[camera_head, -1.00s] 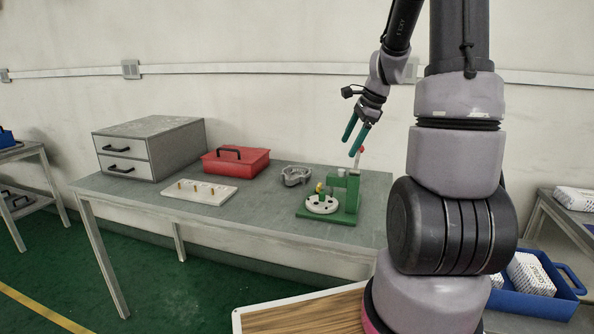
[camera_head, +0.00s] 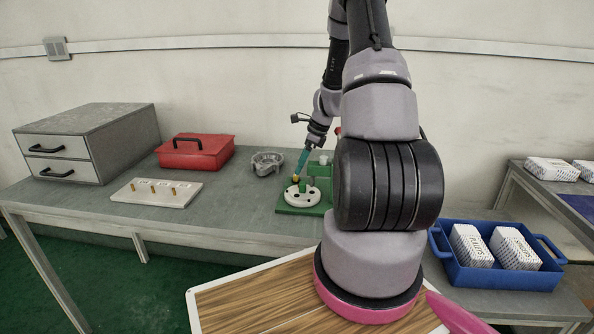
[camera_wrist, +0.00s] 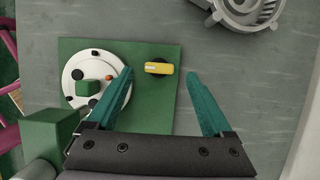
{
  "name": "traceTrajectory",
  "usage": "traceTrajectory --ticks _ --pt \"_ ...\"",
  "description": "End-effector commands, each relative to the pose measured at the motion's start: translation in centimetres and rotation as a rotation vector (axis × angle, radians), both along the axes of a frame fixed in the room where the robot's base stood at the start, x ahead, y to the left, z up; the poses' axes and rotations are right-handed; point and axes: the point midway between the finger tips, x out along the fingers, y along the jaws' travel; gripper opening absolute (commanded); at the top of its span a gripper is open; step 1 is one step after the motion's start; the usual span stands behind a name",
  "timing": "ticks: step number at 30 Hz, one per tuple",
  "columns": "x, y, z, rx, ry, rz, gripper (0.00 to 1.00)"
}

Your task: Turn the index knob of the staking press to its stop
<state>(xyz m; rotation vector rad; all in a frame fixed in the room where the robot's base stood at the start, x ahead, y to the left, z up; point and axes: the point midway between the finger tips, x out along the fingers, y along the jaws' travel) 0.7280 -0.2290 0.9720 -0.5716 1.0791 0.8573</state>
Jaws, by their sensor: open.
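The green staking press (camera_head: 319,170) stands on the grey workbench, partly hidden behind my arm. Its white round dial plate (camera_head: 301,197) carries a green block and dark spots. In the wrist view the green base plate (camera_wrist: 150,118) and the dial plate (camera_wrist: 72,88) are seen from above. The yellow knob (camera_wrist: 158,68), with a black part, sits on the base beside the dial. My gripper (camera_wrist: 161,72) is open, with one teal finger on each side of the knob and visible gaps to it. In the head view my gripper (camera_head: 301,168) is low over the press.
A grey metal housing (camera_head: 267,163) lies left of the press, also at the top of the wrist view (camera_wrist: 245,12). A red toolbox (camera_head: 195,152), a board with pegs (camera_head: 157,192) and a drawer cabinet (camera_head: 88,140) stand farther left. A blue crate (camera_head: 497,277) with white boxes is at right.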

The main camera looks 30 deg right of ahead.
Motion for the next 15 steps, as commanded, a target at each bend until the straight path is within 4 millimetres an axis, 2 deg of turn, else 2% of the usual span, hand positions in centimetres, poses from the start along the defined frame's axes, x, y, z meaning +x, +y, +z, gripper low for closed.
traceTrajectory --ticks 3,6,15 --pt "0.4 0.6 -1.7 0.001 0.002 0.001 0.85" --pt "0.6 0.9 -2.5 0.0 0.0 0.0 0.85" --pt "0.7 1.1 -3.1 -0.001 -0.001 0.001 0.85"
